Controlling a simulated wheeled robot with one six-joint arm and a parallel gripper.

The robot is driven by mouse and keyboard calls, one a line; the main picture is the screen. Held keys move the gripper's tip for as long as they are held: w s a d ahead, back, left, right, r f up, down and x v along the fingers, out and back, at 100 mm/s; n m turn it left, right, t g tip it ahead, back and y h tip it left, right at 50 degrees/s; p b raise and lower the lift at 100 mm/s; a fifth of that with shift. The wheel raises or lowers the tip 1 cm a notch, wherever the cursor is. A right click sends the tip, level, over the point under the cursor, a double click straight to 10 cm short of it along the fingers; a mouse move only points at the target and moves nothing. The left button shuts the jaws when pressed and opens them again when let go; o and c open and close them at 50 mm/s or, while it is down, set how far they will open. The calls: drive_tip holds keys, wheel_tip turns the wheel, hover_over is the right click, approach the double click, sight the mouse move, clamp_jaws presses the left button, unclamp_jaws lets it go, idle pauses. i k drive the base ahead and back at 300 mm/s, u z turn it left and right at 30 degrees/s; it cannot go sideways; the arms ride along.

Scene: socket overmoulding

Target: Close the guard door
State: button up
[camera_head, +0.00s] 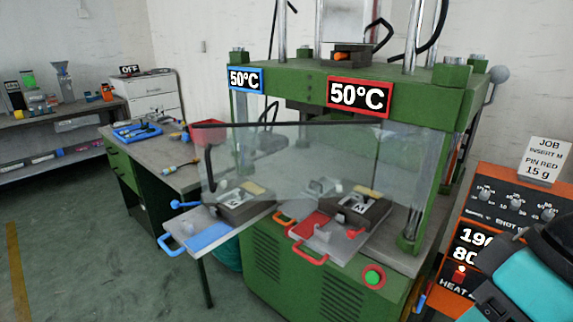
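The guard door (300,151) is a large clear panel with a dark top edge, in front of the green press (440,88). It looks ajar: its left end, with a black handle (209,166), reaches out past the press's left post. Its right end is near the right post; the hinge is hard to make out. A teal and black part at the lower right looks like my own arm. My gripper's fingers are not in view, and nothing of mine is seen touching the door.
A blue-handled tray (205,238) and a red-handled tray (345,246) carry moulds and stick out at the press front, below the door. An orange control box (488,178) stands right. A side bench (190,178) is left. Open floor lies at front left.

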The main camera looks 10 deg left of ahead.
sight(212, 185)
drive_tip(key=k, duration=1.05)
drive_tip(key=u, duration=1)
drive_tip(key=i, duration=1.25)
drive_tip(key=z, duration=0.3)
